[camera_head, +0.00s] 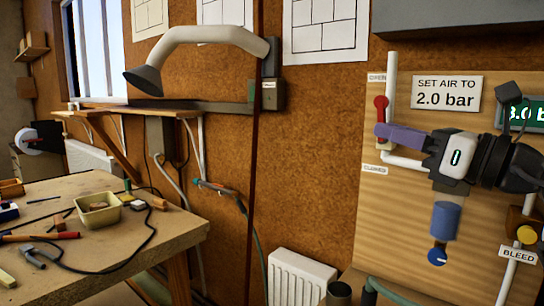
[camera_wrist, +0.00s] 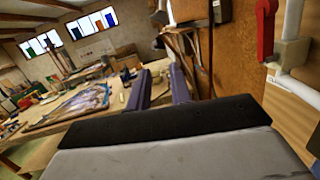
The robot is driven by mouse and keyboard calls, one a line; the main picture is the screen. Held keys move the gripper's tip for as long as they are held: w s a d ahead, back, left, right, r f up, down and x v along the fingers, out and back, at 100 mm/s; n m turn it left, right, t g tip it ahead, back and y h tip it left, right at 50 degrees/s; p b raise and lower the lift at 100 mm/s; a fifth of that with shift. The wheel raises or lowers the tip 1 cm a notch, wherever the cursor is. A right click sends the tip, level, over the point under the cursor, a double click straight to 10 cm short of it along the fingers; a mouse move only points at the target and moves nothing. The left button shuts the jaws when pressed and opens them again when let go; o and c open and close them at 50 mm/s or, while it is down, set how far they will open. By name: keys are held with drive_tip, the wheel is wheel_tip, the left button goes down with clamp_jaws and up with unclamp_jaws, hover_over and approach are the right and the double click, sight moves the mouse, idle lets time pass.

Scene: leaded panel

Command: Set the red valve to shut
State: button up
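The red valve (camera_head: 381,106) has a short red handle on a white pipe at the left of the wooden board. Its handle stands upright, its rounded end up towards the OPEN label (camera_head: 377,77). The CLOSED label (camera_head: 375,170) is below. My gripper (camera_head: 382,131) has purple fingers pointing left, just below the handle in the picture; contact cannot be told. In the wrist view the two fingers (camera_wrist: 160,84) are apart with nothing between them. The red handle (camera_wrist: 266,30) is at the upper right there, off to the side of the fingers.
The white pipe (camera_head: 391,75) runs down the board and bends right behind my gripper. A blue cylinder (camera_head: 445,220) hangs below my wrist. A yellow knob (camera_head: 526,234) sits by the BLEED label (camera_head: 518,254). A cluttered workbench (camera_head: 150,236) stands at left.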

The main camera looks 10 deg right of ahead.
drive_tip(key=w+a+f+n+g+y+b, duration=0.1)
drive_tip(key=a+n+g+y, duration=0.4)
drive_tip(key=a, duration=1.4)
drive_tip(key=w+f+g+y, duration=0.1)
drive_tip(key=g+y, duration=0.2)
drive_tip(key=y, duration=0.2)
drive_tip(key=shift+w+f+n, duration=0.2)
drive_tip(key=shift+w+n, duration=0.15)
drive_tip(key=shift+n, duration=0.05)
